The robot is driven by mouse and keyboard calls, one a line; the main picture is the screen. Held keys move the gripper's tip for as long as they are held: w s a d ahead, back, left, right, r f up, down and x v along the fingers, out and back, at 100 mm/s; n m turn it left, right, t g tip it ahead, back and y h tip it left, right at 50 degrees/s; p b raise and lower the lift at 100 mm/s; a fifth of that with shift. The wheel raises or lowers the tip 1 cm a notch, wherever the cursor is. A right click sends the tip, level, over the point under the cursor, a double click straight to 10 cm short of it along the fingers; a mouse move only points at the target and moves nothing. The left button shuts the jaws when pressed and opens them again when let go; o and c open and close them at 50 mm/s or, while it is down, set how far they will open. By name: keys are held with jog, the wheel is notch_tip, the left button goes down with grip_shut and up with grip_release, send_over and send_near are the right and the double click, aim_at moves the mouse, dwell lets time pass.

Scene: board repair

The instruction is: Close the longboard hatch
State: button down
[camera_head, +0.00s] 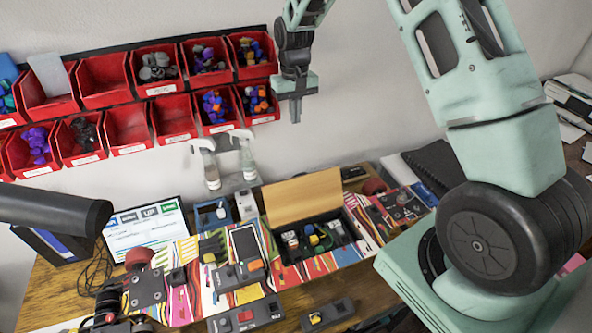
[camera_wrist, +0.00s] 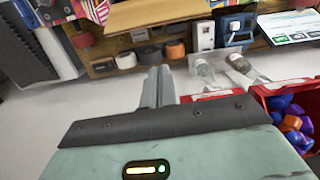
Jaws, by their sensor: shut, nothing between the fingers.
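The longboard (camera_head: 340,257), with colourful stripes, lies across the workbench in the head view. Its hatch lid (camera_head: 303,197) is a plain wooden panel standing up, open, behind a dark compartment (camera_head: 278,232) with small parts inside. In the wrist view the hatch lid (camera_wrist: 155,13) shows at the top, partly cut off by the frame edge. My gripper (camera_head: 296,112) is raised in front of the wall, above and behind the lid, clear of it. Its fingers, which also show in the wrist view (camera_wrist: 158,82), are together and empty.
Red bins (camera_head: 157,77) with small parts hang on the wall left of my gripper. Spray bottles (camera_head: 245,160) hang below them. Remote-like devices (camera_head: 245,318), a tablet (camera_head: 144,228) and cables crowd the bench's left and front. The wall area right of my gripper is free.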

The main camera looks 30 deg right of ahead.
notch_tip(320, 180, down, 22)
jog(key=b, duration=1.2)
jog(key=shift+r+b, duration=0.25)
jog(key=shift+b, duration=0.1)
